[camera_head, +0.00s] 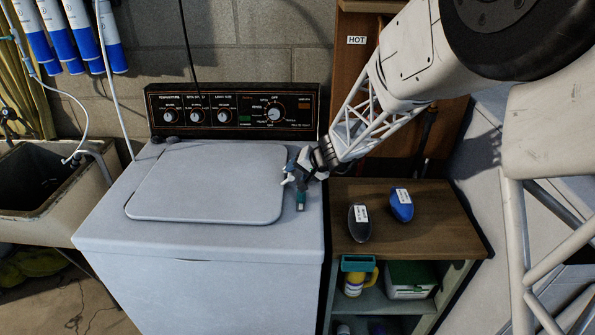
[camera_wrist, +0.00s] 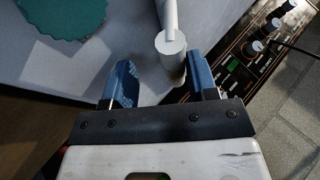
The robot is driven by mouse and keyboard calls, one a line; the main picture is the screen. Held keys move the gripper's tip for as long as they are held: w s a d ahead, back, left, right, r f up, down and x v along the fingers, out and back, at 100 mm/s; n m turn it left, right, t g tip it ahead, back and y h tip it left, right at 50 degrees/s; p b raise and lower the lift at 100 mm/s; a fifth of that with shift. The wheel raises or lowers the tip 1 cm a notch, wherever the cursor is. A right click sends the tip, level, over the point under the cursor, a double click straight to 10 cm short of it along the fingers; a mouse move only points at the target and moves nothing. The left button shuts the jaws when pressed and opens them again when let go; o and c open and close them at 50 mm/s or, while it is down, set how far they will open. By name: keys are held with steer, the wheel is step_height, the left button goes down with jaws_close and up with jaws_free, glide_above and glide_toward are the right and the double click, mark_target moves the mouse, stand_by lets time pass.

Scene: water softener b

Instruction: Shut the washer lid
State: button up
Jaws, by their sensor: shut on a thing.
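The washer (camera_head: 200,250) is white, and its lid (camera_head: 210,182) lies flat over the top and looks closed. My gripper (camera_head: 298,180) is at the right edge of the washer top, just right of the lid. In the wrist view, the blue fingers of my gripper (camera_wrist: 163,80) stand on either side of a pale cylindrical rod (camera_wrist: 172,48). I cannot tell what the rod belongs to. The washer top (camera_wrist: 110,35) shows below it, and I cannot tell whether the fingers touch the lid.
The control panel (camera_head: 235,110) rises behind the lid. A wooden-topped cabinet (camera_head: 400,235) stands right, with a dark object (camera_head: 359,222) and a blue object (camera_head: 401,205). A sink (camera_head: 45,180) is left. A teal scalloped shape (camera_wrist: 65,15) shows in the wrist view.

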steer(key=v, duration=0.7)
steer(key=shift+w, duration=0.15)
steer(key=shift+r, duration=0.1)
steer(key=shift+d+r, duration=0.1)
steer(key=shift+r, duration=0.1)
steer(key=s+d+r+n+g+h, duration=0.1)
steer(key=s+d+r, duration=0.3)
steer(key=s, duration=0.5)
steer(key=s+d+r+n+g+h, duration=0.1)
steer(key=s+d+r, duration=0.1)
steer(key=s+r, duration=0.5)
steer(key=s+d+h, duration=0.3)
steer(key=s+d, duration=0.2)
steer(key=s, duration=0.6)
steer(key=s+d+h, duration=0.3)
steer(key=s+d, duration=0.2)
steer(key=s, duration=0.7)
steer(key=shift+s+d+r, duration=0.15)
steer(key=shift+s+d, duration=0.15)
steer(key=shift+s, duration=0.05)
